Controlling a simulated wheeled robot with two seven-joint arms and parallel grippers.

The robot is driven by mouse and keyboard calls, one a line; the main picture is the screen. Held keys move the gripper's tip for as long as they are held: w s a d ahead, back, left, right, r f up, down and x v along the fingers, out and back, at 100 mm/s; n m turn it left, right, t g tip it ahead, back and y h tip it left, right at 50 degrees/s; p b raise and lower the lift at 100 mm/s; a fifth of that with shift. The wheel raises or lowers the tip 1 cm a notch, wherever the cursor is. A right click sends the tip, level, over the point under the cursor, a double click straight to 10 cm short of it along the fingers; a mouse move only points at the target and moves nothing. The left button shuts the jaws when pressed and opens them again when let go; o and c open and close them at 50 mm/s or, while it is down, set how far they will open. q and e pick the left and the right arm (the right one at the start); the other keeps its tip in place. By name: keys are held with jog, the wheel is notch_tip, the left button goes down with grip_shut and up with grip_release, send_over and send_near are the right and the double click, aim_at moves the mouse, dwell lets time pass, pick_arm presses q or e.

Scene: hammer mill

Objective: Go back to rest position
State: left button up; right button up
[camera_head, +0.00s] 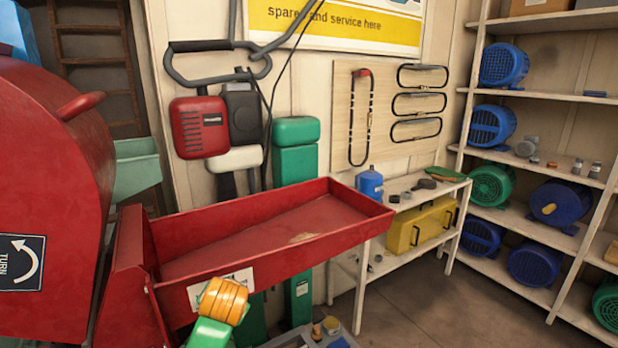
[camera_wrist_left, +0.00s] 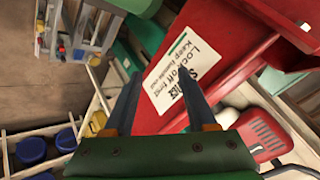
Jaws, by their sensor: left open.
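The red mill housing (camera_head: 50,190) fills the left of the head view, with a red handle (camera_head: 80,104) and a "TURN" arrow label (camera_head: 20,262). Its red feed tray (camera_head: 250,236) extends to the right, with a small tan patch inside. In the left wrist view my left gripper (camera_wrist_left: 159,74) is open, with nothing held between its dark fingers. A white lockout label (camera_wrist_left: 182,70) on red metal lies beyond the fingers. In the head view an orange-and-green piece (camera_head: 220,305), apparently part of my arm, is in front of the tray; no fingertips show there. My right gripper is not in view.
A low bench (camera_head: 368,270) with a yellow case (camera_head: 420,226) and blue canister (camera_head: 370,184) stands behind the tray. Shelves (camera_head: 525,150) with blue and green motors line the right. Floor (camera_head: 440,315) is clear between.

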pick_arm(q)
jog(key=s+f+n+g+h, duration=0.1)
jog(key=s+f+g+h, duration=0.2)
jog(key=s+f, duration=1.2)
jog(key=s+f+n+g+h, duration=0.1)
jog(key=s+f, duration=0.2)
jog(key=s, duration=1.3)
notch_tip(320, 180, down, 17)
jog(key=s+g, duration=0.2)
jog(key=s+a+f+g, duration=0.1)
jog(key=s+f, duration=0.8)
jog(key=s, duration=0.3)
jog(key=shift+a+f, duration=0.25)
jog(key=shift+f, duration=0.15)
jog(key=shift+s, duration=0.2)
